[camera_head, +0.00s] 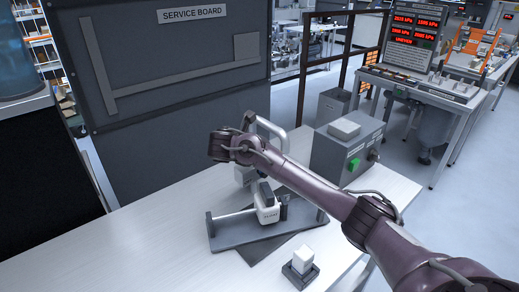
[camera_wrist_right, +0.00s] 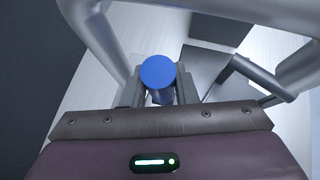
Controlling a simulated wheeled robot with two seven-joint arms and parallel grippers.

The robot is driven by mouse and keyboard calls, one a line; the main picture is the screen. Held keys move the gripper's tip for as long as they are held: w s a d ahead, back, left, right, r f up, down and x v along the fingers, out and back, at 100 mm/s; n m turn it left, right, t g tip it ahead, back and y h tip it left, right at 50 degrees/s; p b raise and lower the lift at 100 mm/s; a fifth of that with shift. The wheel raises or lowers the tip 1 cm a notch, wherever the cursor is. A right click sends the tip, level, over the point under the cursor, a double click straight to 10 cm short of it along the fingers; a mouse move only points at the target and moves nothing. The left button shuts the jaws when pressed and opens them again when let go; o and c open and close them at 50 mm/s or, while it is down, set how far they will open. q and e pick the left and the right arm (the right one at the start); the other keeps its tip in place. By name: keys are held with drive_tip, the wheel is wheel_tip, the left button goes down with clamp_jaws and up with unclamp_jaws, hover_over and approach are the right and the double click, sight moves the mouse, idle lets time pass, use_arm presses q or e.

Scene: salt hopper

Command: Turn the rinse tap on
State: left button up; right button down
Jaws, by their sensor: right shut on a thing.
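In the right wrist view, a round blue tap handle (camera_wrist_right: 158,72) sits between the two fingers of my right gripper (camera_wrist_right: 158,93). The fingers are shut on it from both sides. Grey curved tubing (camera_wrist_right: 298,68) passes close to the gripper at the right and left of that view. In the head view, a pale bent pipe (camera_head: 266,122) rises just behind my right wrist. My right arm comes in from the right, and its wrist covers the handle and fingers there. My left gripper is not in view.
A grey stand with a bar and a white labelled block (camera_head: 267,214) is on the white table (camera_head: 130,250) in front of the arm. A small white block (camera_head: 302,257) sits on a dark base nearer me. A grey control box (camera_head: 338,152) and the service board (camera_head: 190,60) stand behind.

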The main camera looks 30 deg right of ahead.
drive_tip(key=shift+f, duration=0.1)
drive_tip(key=c, duration=1.1)
unclamp_jaws()
drive_tip(key=shift+c, duration=0.2)
drive_tip(key=shift+s, duration=0.1)
drive_tip(key=shift+r, duration=0.35)
